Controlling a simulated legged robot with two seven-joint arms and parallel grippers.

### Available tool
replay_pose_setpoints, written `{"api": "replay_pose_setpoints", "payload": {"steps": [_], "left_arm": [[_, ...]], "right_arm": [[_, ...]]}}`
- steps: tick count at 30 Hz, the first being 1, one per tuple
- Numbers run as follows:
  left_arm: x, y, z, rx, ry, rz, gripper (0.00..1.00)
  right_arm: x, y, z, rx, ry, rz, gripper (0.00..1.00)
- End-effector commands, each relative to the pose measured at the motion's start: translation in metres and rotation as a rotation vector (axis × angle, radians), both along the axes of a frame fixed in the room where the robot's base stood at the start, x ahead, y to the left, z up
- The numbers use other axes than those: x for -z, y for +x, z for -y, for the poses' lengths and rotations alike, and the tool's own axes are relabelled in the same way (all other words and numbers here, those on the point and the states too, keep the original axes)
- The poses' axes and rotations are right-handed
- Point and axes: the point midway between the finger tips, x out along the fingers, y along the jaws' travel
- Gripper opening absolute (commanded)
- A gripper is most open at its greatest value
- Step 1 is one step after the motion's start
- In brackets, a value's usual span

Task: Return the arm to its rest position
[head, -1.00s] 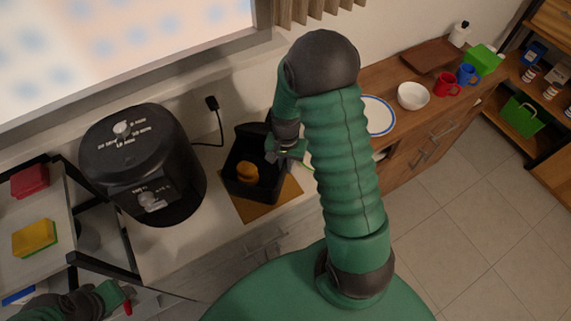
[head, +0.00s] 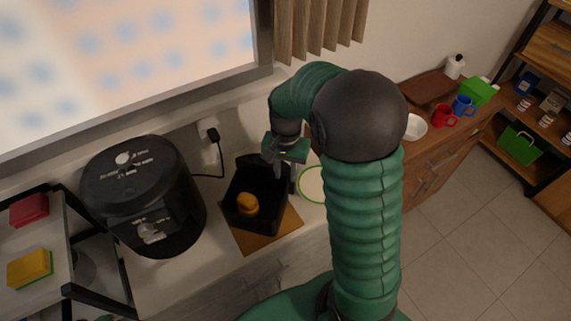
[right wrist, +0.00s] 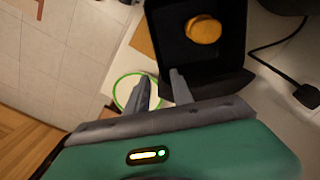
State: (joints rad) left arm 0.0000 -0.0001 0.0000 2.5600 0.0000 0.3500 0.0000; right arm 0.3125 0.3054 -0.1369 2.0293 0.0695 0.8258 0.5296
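My right arm reaches up through the middle of the head view and bends over toward the counter. My right gripper (head: 284,165) hangs over the right back side of a black bin (head: 270,195). My left gripper is out of view; only a sliver of green shows at the bottom left edge.
A black cooker (head: 140,190) stands left of the bin, with a plugged cord behind. The bin sits on a brown board (head: 265,235). A green-rimmed plate (head: 310,184) lies close right. A bowl (head: 416,127) and mugs (head: 442,115) stand farther right.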

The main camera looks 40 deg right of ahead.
Motion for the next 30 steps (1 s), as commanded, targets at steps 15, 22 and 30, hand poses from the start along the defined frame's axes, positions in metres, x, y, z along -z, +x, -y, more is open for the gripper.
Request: {"api": "replay_pose_setpoints", "payload": {"steps": [15, 22, 30], "left_arm": [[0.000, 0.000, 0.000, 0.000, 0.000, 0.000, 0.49], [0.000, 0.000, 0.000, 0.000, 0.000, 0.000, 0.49], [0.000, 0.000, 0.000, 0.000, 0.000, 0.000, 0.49]], "right_arm": [[-0.020, -0.004, -0.042, -0.232, -0.019, 0.047, 0.28], [0.013, -0.038, -0.139, -0.879, -0.105, 0.195, 0.28], [0.013, -0.038, -0.139, -0.879, -0.105, 0.195, 0.28]]}}
